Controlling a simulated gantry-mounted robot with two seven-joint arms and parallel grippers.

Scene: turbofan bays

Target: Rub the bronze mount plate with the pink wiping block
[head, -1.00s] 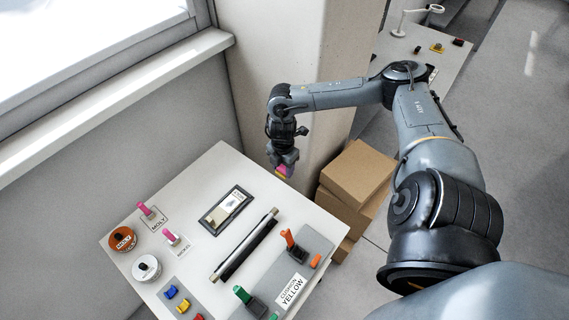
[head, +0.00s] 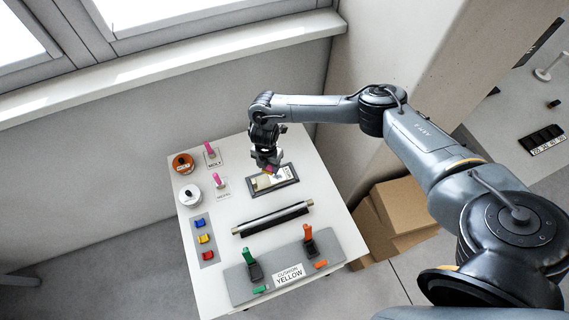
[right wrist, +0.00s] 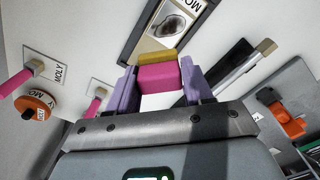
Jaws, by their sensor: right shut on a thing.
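The mount plate (head: 285,175) lies in a dark frame at the back right of the white table; it looks pale tan. In the right wrist view the plate (right wrist: 152,44) bears a dark grey smudge (right wrist: 170,26) and a label partly cut off by the edge. My right gripper (head: 268,166) is shut on the pink wiping block (right wrist: 158,77), which has a yellow layer on its far side. The block is over the plate's left part in the head view; I cannot tell if it touches. My left gripper is not in view.
A dark bar with a silver rod (head: 272,219) lies in front of the plate. Pink-handled tools (head: 211,149), an orange tin (head: 183,164) and a white tin (head: 190,194) stand left. A grey panel (head: 236,286) with green and orange levers is at the front. Cardboard boxes (head: 405,208) stand right.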

